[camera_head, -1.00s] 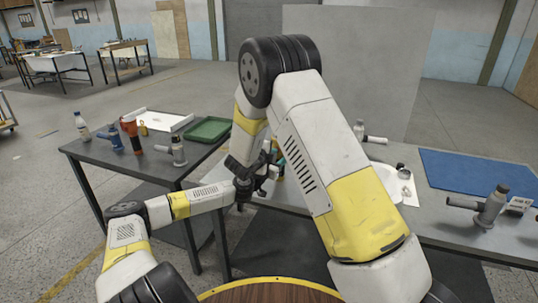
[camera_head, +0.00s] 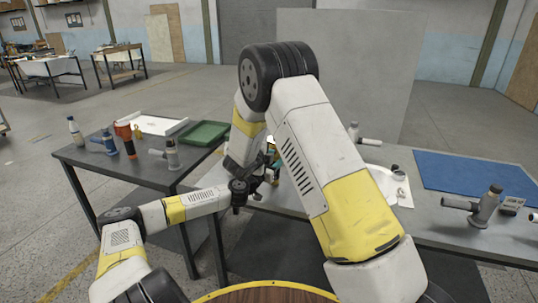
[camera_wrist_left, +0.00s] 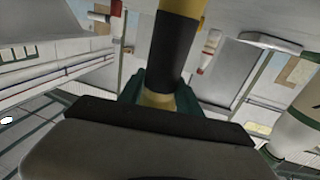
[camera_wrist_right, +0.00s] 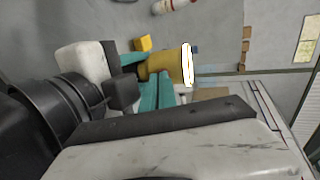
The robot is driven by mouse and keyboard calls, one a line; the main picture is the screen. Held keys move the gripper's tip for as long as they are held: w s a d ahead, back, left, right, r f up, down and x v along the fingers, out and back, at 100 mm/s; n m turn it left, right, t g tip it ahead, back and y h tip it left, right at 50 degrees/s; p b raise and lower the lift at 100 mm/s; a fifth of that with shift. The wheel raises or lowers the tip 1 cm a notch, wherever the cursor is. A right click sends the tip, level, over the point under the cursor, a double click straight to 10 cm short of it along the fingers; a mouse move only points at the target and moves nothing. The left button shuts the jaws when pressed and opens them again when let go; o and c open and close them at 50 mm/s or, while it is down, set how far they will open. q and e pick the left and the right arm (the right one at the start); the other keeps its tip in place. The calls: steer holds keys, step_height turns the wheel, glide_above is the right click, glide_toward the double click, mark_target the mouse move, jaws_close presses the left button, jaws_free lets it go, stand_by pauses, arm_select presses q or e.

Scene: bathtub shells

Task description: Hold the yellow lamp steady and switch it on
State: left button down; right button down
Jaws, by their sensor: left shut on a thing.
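The yellow lamp (camera_wrist_right: 157,67) shows in the right wrist view, lying sideways in the picture with a bright white round face at its right end. In the left wrist view its black-banded handle (camera_wrist_left: 176,50) stands between the green fingers of my left gripper (camera_wrist_left: 160,97), which is shut on it. My right gripper (camera_wrist_right: 158,90) is close to the lamp's body, its teal fingers almost together with nothing seen between them. I cannot tell whether they touch the lamp. In the head view my arms mostly hide the lamp and both fingertips.
A dark table (camera_head: 82,156) at left holds bottles, a grey tool, a white tray (camera_head: 160,125) and a green tray (camera_head: 204,132). The grey table (camera_head: 425,222) at right holds a blue mat (camera_head: 465,171) and a grey tool (camera_head: 484,207). Open floor lies around them.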

steer(key=v, duration=0.9)
steer(key=shift+s, duration=0.25)
steer(key=shift+a+r, duration=0.1)
steer(key=shift+a, duration=0.05)
arm_select(q)
steer(key=c, duration=0.7)
jaws_free()
steer(key=shift+c, duration=0.2)
